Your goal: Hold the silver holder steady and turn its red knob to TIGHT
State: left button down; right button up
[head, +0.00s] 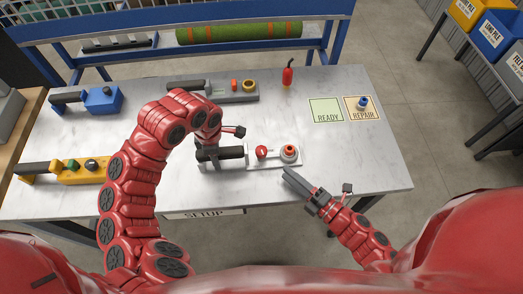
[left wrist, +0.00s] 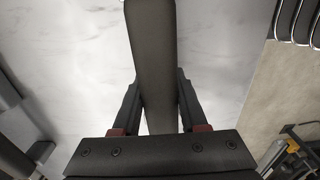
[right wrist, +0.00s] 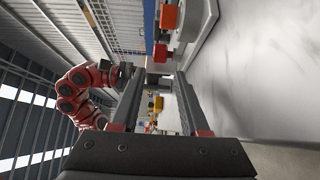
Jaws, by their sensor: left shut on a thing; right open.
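The silver holder (head: 260,162) lies near the table's front middle, with a black handle on its left. It carries a red knob (head: 262,152) and a round red-and-grey part (head: 289,151) to the right of it. My left gripper (head: 208,152) is shut on the black handle, which runs between its fingers in the left wrist view (left wrist: 150,60). My right gripper (head: 293,178) is open and empty, just in front of the holder's right end, apart from it. Red parts of the holder show past its fingers in the right wrist view (right wrist: 168,17). Knob markings are too small to read.
A blue holder (head: 103,100), a yellow holder (head: 85,172) and a grey holder (head: 235,92) lie around. A red bottle (head: 288,74) stands behind. A blue-topped piece (head: 362,103) sits on the REPAIR square (head: 365,115); the READY square (head: 325,111) is empty.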

aim_at(265, 156)
jog(key=x, duration=1.1)
jog(key=shift+w+a, duration=0.25)
jog(key=shift+c, duration=0.2)
grip_shut()
